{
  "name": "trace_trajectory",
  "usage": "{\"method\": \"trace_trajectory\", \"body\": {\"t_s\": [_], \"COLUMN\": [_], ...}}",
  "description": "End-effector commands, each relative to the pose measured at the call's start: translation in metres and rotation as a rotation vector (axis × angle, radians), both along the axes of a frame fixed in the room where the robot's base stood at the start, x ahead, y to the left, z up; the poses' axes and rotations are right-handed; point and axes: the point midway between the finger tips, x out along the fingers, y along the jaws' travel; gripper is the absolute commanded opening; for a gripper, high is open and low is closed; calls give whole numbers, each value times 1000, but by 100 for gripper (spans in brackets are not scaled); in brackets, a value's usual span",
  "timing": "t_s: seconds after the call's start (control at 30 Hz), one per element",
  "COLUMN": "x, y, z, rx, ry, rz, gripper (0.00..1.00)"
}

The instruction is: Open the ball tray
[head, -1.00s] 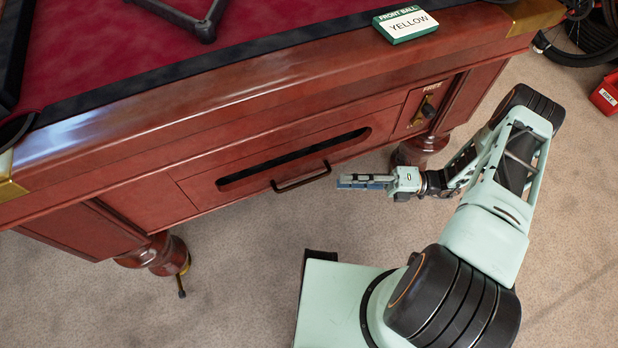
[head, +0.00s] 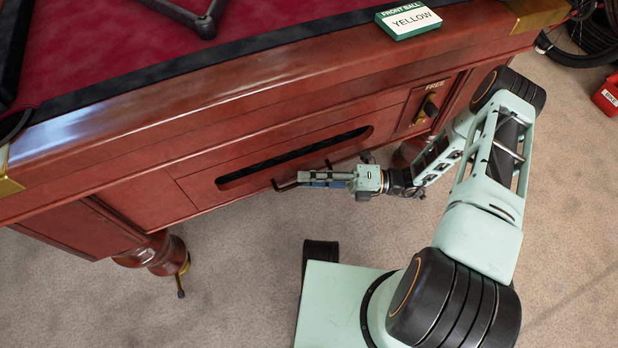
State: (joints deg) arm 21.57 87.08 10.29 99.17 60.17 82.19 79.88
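The ball tray (head: 204,192) is a wooden drawer front with a long dark slot, set in the side of the red-brown pool table. Its front looks flush with the table side. The dark bar handle (head: 281,187) sits low on the front, and only its left end and a bit of its right end show. My gripper (head: 302,180) is at the handle, its fingers pointing left and covering most of the bar. Whether the fingers touch the bar or enclose it is hidden, and their gap cannot be made out.
A knob panel marked FREE (head: 424,106) is right of the tray. A green and white YELLOW sign (head: 408,21) lies on the table rail (head: 250,86). A turned table leg (head: 160,254) stands at left. Carpet in front of the tray is clear up to my base.

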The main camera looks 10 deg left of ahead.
Motion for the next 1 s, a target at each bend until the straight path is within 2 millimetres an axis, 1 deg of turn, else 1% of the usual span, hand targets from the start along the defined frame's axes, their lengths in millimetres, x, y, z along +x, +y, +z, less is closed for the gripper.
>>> {"method": "trace_trajectory", "body": {"t_s": [0.07, 0.2, 0.3, 0.77, 1.0], "x": [0, 0, 0, -1, -9], "y": [0, 0, 0, 0, 4], "z": [0, 0, 0, 0, 1], "rx": [0, 0, 0, 0, 2], "ry": [0, 0, 0, 0, 2], "rz": [0, 0, 0, 1, 0], "gripper": [25, 9, 0, 0, 0]}}
